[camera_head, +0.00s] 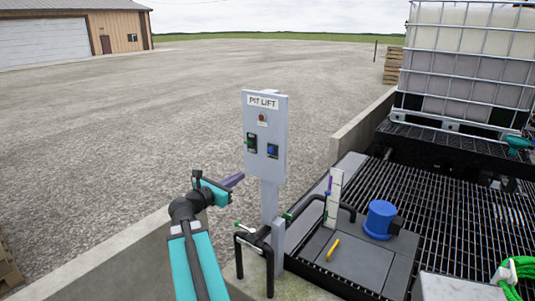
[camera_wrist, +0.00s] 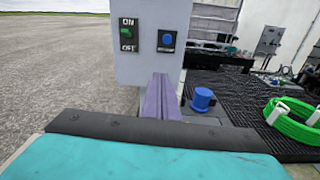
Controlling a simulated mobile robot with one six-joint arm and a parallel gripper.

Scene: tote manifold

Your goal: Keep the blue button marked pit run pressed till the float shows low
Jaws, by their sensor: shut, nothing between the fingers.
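The blue button (camera_head: 272,150) is on the lower right of the grey PIT LIFT panel (camera_head: 280,112). In the wrist view the blue button (camera_wrist: 168,39) has a small label under it, too small to read. My gripper (camera_head: 239,177) is shut and empty, its purple fingers pointing toward the panel from below left. In the wrist view the closed fingertips (camera_wrist: 160,77) are below the button and apart from it. A white upright board (camera_head: 333,197) with a small purple mark near its upper left stands right of the panel; I cannot tell the float's reading.
A green ON/OFF switch (camera_wrist: 126,33) sits left of the button, and an orange-red round fitting (camera_head: 262,117) is above. Black pipes (camera_head: 268,262), a blue motor-like unit (camera_head: 381,218) and dark grating (camera_head: 450,225) lie right. Open gravel (camera_head: 120,140) lies left.

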